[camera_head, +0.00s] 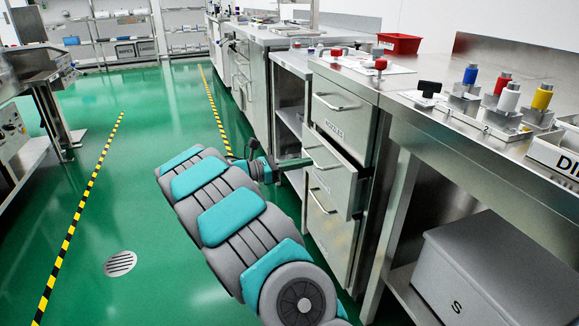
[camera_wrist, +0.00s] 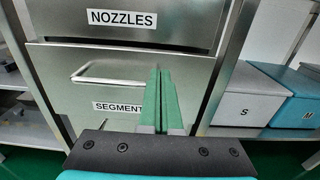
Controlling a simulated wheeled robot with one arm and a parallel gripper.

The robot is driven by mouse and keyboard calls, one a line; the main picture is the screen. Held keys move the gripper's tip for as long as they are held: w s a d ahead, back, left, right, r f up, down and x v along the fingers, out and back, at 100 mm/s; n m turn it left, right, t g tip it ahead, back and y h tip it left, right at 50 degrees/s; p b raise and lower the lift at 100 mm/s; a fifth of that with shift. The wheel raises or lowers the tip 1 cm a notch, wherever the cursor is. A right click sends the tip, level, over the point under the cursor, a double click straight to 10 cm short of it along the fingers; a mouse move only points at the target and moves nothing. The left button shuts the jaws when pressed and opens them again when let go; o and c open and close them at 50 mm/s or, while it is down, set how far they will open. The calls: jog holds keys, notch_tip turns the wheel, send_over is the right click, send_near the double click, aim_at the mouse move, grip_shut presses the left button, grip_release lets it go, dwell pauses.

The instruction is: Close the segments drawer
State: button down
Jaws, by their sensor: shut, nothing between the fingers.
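The segments drawer (camera_head: 335,185) is the middle drawer of the steel cabinet in the head view, below the nozzles drawer (camera_head: 335,108). Its front stands out a little from the cabinet, so it is partly open. In the wrist view the segments drawer (camera_wrist: 60,90) shows its label and bar handle (camera_wrist: 112,72). My gripper (camera_head: 308,162) is shut and empty, its green fingers pointing at the drawer front beside the handle. In the wrist view my gripper (camera_wrist: 160,72) is right of the handle and covers the label's end. I cannot tell whether the fingertips touch the front.
Another drawer (camera_head: 328,232) lies below, its front further back. To the right, a grey box (camera_head: 470,270) marked S stands on a low shelf under the steel counter (camera_head: 480,125). The green floor (camera_head: 150,190) to the left is free, with a drain (camera_head: 120,263).

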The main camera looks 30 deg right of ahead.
aim_at(334, 157)
jog(key=x, duration=0.6)
jog(key=shift+s+d, duration=0.15)
jog(key=shift+d, duration=0.05)
jog(key=shift+d, duration=0.15)
jog(key=shift+s+d+r, duration=0.1)
jog(key=shift+d, duration=0.15)
jog(key=shift+p+x, duration=0.8)
jog(key=shift+x, duration=0.8)
jog(key=shift+a, duration=0.45)
jog(key=p+v, duration=0.1)
jog(key=v, duration=1.2)
jog(key=shift+w+a, duration=0.2)
jog(key=shift+w, duration=0.1)
